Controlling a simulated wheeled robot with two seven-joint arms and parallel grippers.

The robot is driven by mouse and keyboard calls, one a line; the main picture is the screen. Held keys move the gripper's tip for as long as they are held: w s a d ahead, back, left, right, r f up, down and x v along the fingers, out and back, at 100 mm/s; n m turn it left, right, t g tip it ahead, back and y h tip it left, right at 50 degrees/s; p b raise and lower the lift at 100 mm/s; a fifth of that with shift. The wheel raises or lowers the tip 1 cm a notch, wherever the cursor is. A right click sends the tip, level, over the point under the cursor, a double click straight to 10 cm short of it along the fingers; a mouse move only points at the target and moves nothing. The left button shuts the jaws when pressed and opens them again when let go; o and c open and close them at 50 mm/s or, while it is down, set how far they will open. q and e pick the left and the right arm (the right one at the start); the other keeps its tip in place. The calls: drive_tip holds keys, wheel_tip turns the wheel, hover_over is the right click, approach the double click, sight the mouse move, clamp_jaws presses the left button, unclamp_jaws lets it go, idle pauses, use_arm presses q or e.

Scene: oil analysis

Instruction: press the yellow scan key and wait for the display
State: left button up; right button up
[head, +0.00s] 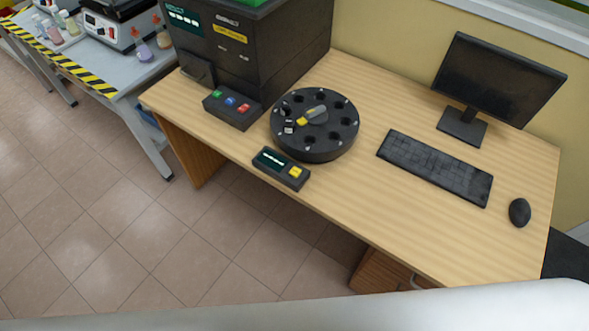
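The yellow scan key (295,172) is on the right end of a small black scanner box (282,177) near the front edge of the wooden desk. The box's dark display (271,159) has small pale characters, too small to read. Neither of my grippers is in the head view; a pale, blurred surface crosses the bottom edge.
A round black carousel (342,147) stands just behind the box. A large black analyser (285,45) with a coloured-button panel (232,110) is at left. A keyboard (434,166), monitor (498,78) and mouse (519,212) stand right. Desk surface front right is clear.

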clamp_jaws()
drive_tip(key=shift+d, duration=0.15)
idle(1.3)
